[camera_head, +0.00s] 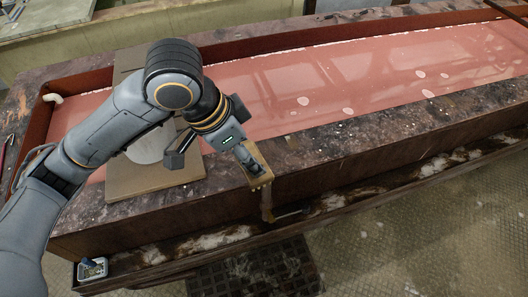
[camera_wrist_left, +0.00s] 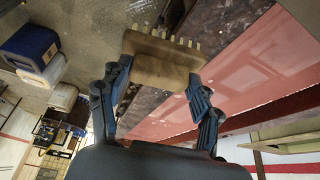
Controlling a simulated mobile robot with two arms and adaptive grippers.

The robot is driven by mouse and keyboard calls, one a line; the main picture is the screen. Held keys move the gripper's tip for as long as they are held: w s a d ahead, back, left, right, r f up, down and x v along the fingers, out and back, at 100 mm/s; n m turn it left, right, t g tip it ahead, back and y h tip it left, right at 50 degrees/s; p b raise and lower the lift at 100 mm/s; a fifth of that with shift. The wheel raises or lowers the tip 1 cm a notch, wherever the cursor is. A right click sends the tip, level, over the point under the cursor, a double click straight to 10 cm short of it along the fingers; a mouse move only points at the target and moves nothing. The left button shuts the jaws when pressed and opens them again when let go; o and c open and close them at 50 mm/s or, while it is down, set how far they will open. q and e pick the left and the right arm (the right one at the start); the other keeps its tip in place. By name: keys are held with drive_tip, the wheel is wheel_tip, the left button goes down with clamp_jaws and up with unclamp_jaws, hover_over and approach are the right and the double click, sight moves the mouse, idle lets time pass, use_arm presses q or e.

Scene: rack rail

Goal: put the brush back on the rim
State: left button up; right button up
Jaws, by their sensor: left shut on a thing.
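My left gripper (camera_head: 250,160) is shut on the brush (camera_head: 262,168), a tan block that sits over the front rim (camera_head: 330,142) of the long vat in the head view. In the wrist view the left gripper (camera_wrist_left: 158,76) has one finger at each end of the brush (camera_wrist_left: 160,58), and a row of pale bristle tufts shows along its far edge. I cannot tell whether the brush touches the rim. My right gripper is not in view.
The vat holds pinkish red liquid (camera_head: 370,75). A brown board (camera_head: 150,187) lies across the vat's left end, partly behind my arm. A small tray (camera_head: 92,269) sits at the lower left. The rim to the right is clear.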

use_arm(q)
drive_tip(key=shift+s+d+r+m, duration=0.4)
drive_tip(key=shift+s+d+m, duration=0.1)
drive_tip(key=shift+d+m, duration=0.1)
drive_tip(key=shift+d, duration=0.2)
drive_tip(key=w+f+p, duration=0.2)
drive_tip(key=w+f, duration=0.2)
drive_tip(key=w+f+p, duration=0.1)
drive_tip(key=w+f, duration=0.3)
drive_tip(key=w, duration=0.1)
drive_tip(key=w+f+p, duration=0.2)
drive_tip(key=w+f, duration=0.2)
drive_tip(key=shift+w+d+f+p, duration=0.3)
drive_tip(key=shift+d, duration=0.05)
drive_tip(key=shift+f, duration=0.15)
drive_tip(key=shift+f, duration=0.1)
drive_tip(key=o, duration=1.1)
